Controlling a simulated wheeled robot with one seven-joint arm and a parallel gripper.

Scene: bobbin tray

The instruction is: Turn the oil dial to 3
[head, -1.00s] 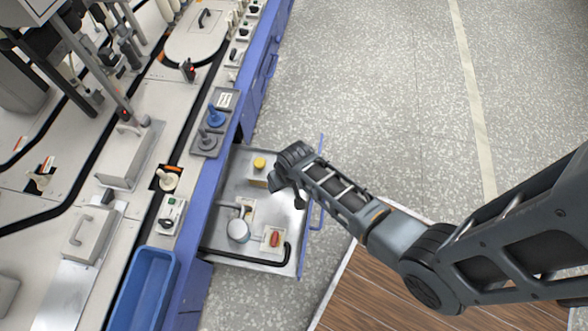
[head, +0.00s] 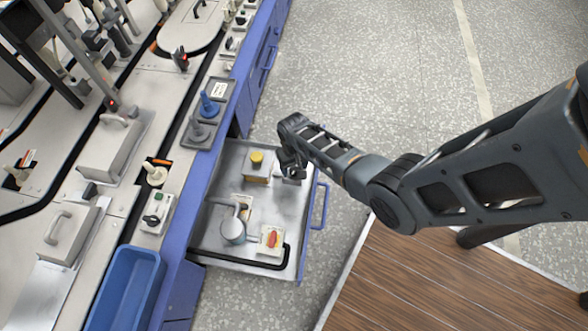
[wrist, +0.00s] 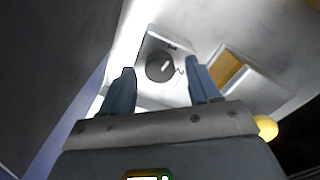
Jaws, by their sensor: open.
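A dark round dial (wrist: 160,67) with a white pointer mark sits on a pale plate in the wrist view. It lies in line with the gap between my fingers. Its numbers are too small to read, and I cannot tell its setting. My gripper (wrist: 160,80) is open and empty, with one blue-grey finger on each side of the dial in the picture. Contact cannot be told. In the head view my gripper (head: 291,172) is low over the right side of the open drawer (head: 210,215), and the dial is not clearly seen there.
A yellow knob on a beige box (head: 257,170) is left of my gripper; the yellow knob (wrist: 266,127) also shows in the wrist view. A round grey piece (head: 233,231) and a red-orange switch (head: 272,239) are nearer. The drawer's blue handle (head: 321,205) borders open floor.

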